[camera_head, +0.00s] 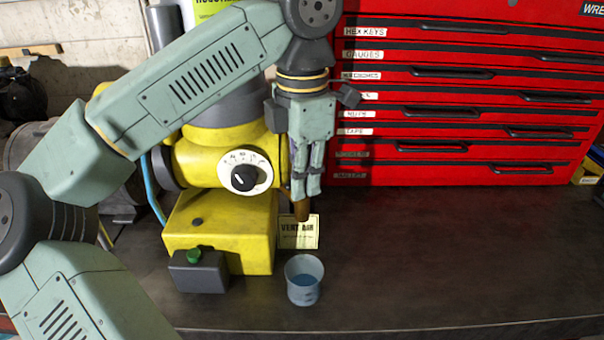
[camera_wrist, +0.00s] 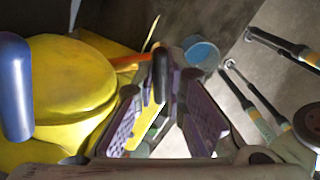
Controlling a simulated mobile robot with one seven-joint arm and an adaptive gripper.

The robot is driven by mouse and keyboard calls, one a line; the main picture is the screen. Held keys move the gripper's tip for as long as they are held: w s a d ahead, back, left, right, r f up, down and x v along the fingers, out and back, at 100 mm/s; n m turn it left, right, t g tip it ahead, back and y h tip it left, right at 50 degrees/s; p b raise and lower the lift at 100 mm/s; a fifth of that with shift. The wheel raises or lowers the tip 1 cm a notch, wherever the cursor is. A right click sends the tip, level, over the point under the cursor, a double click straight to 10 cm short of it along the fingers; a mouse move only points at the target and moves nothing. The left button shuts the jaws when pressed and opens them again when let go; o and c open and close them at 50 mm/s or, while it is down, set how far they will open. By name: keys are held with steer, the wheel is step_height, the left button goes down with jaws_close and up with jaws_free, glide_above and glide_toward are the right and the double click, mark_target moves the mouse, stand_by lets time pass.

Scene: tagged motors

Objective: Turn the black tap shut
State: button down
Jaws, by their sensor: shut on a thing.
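My gripper (camera_head: 306,188) points down at the right side of the yellow machine (camera_head: 222,225). In the wrist view its two purple-padded fingers (camera_wrist: 161,88) are closed around a dark upright lever, the black tap (camera_wrist: 160,70). In the head view the fingers hide most of the tap. A brown spout (camera_head: 301,209) shows just below the fingertips. It also shows in the wrist view (camera_wrist: 130,60), beside the tap. How far the tap is turned cannot be told.
A cup with blue liquid (camera_head: 304,283) stands on the bench below the spout. A yellow "VENT AIR" tag (camera_head: 298,233) hangs behind it. A white dial with a black knob (camera_head: 245,175) is left of my gripper. A red tool chest (camera_head: 470,110) stands behind. The bench at right is clear.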

steer(key=m, duration=0.4)
steer(key=shift+m+p, duration=0.3)
steer(key=shift+m, duration=0.1)
stand_by(0.5)
steer(key=c, duration=1.6)
jaws_free()
steer(key=shift+c, duration=0.2)
step_height(320, 180, up, 8)
steer(key=shift+f, duration=0.2)
steer(key=shift+s, duration=0.1)
